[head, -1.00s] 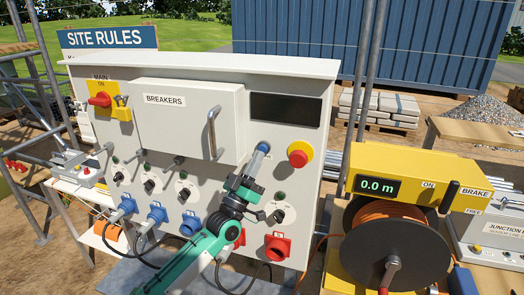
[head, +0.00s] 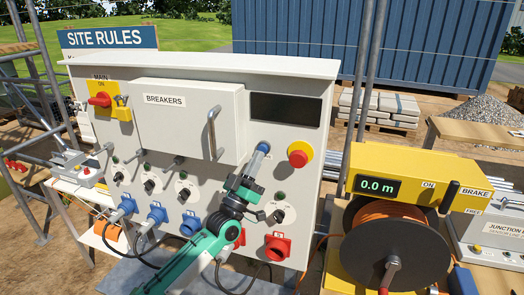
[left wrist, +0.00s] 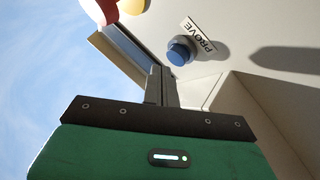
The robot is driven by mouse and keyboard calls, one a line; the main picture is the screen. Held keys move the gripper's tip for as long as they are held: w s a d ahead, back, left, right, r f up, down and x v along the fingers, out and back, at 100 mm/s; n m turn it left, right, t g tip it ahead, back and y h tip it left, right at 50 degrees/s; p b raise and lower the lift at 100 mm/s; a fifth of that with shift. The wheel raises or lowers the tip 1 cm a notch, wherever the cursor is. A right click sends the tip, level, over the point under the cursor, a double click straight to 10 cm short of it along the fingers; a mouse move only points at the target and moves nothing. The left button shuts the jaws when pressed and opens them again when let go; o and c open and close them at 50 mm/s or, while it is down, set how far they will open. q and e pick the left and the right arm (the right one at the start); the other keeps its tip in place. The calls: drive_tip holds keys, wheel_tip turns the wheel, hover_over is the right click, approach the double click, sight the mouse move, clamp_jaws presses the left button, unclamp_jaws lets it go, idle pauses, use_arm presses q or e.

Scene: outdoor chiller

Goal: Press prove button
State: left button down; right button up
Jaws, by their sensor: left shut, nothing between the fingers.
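The prove button (left wrist: 180,52) is a round blue button on the pale panel, beside a small PROVE label (left wrist: 199,36) in the left wrist view. In the head view its blue cap (head: 264,146) shows just past my fingertips, below the dark display. My left gripper (head: 257,163) is shut and empty at the panel front. In the left wrist view its fingers (left wrist: 159,72) end close to the button; I cannot tell whether they touch it. My right gripper is in neither view.
A red emergency stop (head: 299,154) on a yellow plate sits right of the button. The breaker cover (head: 190,120) with its handle (head: 212,134) is to the left. Sockets and knobs line the panel below. A yellow cable reel (head: 395,245) stands at right.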

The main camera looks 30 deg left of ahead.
use_arm(q)
drive_tip(key=shift+w, duration=0.1)
drive_tip(key=shift+w+a, duration=0.1)
drive_tip(key=shift+w, duration=0.25)
drive_tip(key=shift+w+a+b, duration=0.1)
drive_tip(key=shift+w+b, duration=0.25)
drive_tip(key=shift+w, duration=0.1)
idle(0.8)
drive_tip(key=shift+s, duration=0.1)
drive_tip(key=shift+s+d+p, duration=0.2)
drive_tip(key=shift+s+p, duration=0.15)
drive_tip(key=shift+s, duration=0.45)
drive_tip(key=shift+s+d+p, duration=0.2)
drive_tip(key=shift+s+p, duration=0.05)
drive_tip(key=shift+s, duration=0.55)
drive_tip(key=shift+s+d+p, duration=0.2)
drive_tip(key=shift+s+p, duration=0.1)
drive_tip(key=shift+s, duration=0.5)
drive_tip(key=shift+s+d+p, duration=0.2)
drive_tip(key=shift+s+p, duration=0.05)
drive_tip(key=shift+s, duration=0.55)
